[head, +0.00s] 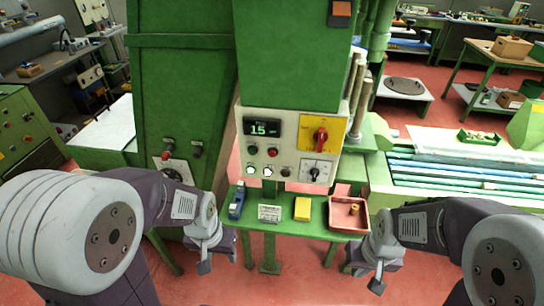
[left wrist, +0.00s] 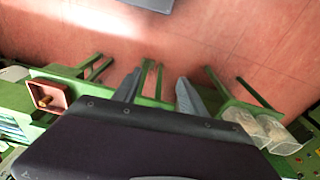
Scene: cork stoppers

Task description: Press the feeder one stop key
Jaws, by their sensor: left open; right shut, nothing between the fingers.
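The control panel (head: 288,150) is a pale box on the front of the green machine, with a display reading 15. Key labels are too small to read, so I cannot tell which is feeder one stop. My left gripper (head: 205,262) is open, below and left of the panel, touching no key. My right gripper (head: 377,282) is shut and empty, below and right of it.
A red rotary switch (head: 321,137) on a yellow plate and a black knob (head: 315,173) sit right of the keys. The green shelf below holds a blue device (head: 237,200), a card (head: 269,213), a yellow block (head: 302,208) and a reddish tray (head: 337,222).

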